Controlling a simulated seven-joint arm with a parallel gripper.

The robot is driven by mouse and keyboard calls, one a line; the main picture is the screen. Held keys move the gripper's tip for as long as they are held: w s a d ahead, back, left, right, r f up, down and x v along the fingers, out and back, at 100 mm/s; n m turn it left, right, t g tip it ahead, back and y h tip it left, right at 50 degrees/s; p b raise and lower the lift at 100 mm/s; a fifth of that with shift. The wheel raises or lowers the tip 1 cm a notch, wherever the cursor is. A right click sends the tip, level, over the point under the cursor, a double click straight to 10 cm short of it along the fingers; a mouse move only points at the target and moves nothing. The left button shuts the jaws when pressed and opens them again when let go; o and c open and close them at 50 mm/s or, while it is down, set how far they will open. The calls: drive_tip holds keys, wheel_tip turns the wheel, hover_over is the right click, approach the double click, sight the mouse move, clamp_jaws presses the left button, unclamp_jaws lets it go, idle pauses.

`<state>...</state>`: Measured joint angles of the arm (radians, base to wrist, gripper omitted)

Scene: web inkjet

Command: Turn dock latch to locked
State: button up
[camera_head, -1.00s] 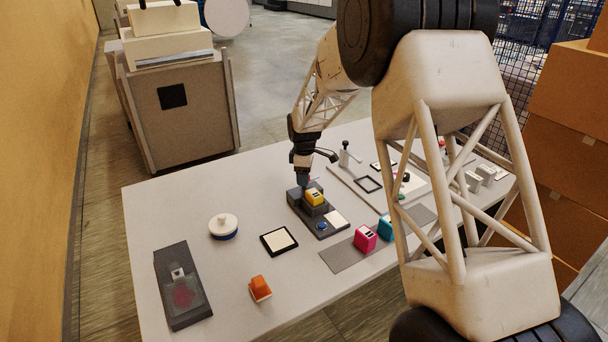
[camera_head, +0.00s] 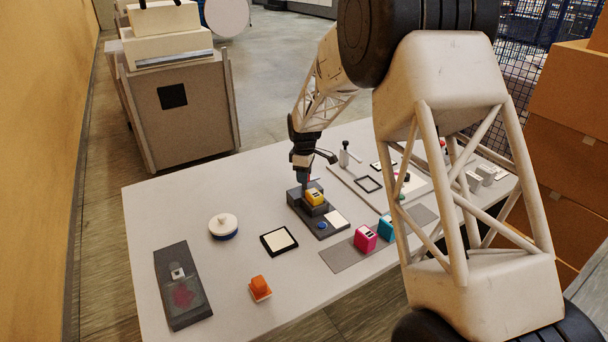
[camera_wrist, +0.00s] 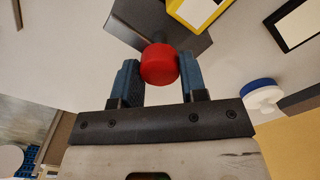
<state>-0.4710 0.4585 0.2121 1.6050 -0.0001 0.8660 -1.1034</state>
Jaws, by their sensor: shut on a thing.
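The dark dock (camera_head: 318,222) stands near the middle of the table, with a yellow cartridge (camera_head: 315,197) seated in it. In the wrist view the red round latch knob (camera_wrist: 159,64) sits between the two blue fingertips, and my gripper (camera_wrist: 158,80) is shut on it. The grey dock body (camera_wrist: 185,38) and the yellow cartridge (camera_wrist: 198,10) show behind the knob. In the head view my gripper (camera_head: 303,181) is low at the dock's far end, and the knob is mostly hidden by it. The latch's angle is hard to tell.
A framed white pad (camera_head: 279,240), a white-and-blue round jar (camera_head: 223,226), an orange block (camera_head: 260,287) and a dark tray (camera_head: 180,310) lie nearer left. The table's far-left area is clear.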

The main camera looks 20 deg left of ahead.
drive_tip(key=m, duration=0.3)
drive_tip(key=shift+m, duration=0.4)
drive_tip(key=m, duration=0.4)
drive_tip(key=shift+m, duration=0.3)
drive_tip(key=m, duration=0.4)
drive_tip(key=shift+d+m, duration=0.1)
drive_tip(key=shift+m, duration=2.1)
drive_tip(key=o, duration=0.9)
drive_tip(key=shift+r, duration=0.15)
drive_tip(key=shift+r, duration=3.75)
